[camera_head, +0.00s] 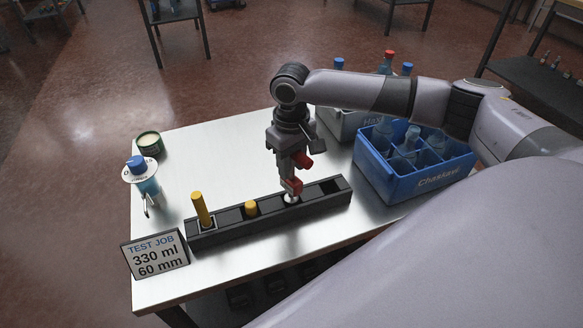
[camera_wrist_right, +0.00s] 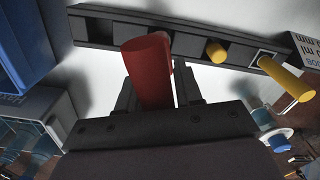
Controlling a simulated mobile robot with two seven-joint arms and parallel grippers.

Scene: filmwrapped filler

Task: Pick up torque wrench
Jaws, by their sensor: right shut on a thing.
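My right gripper (camera_head: 291,176) points down over the black rack (camera_head: 225,232) on the table. It is shut on a red-handled tool, seemingly the torque wrench (camera_head: 292,187). In the right wrist view, the red handle (camera_wrist_right: 148,68) stands between the fingers (camera_wrist_right: 152,98) and slants toward the camera. The tool's lower end is at a rack slot beside a small white part; whether it is clear of the slot cannot be told. A tall yellow tool (camera_head: 200,209) and a short yellow one (camera_head: 251,208) stand in the rack to the left. My left gripper is not in view.
A blue crate (camera_head: 405,184) with bottles stands right of the rack, a grey crate (camera_head: 340,124) behind it. The table's back middle is clear.

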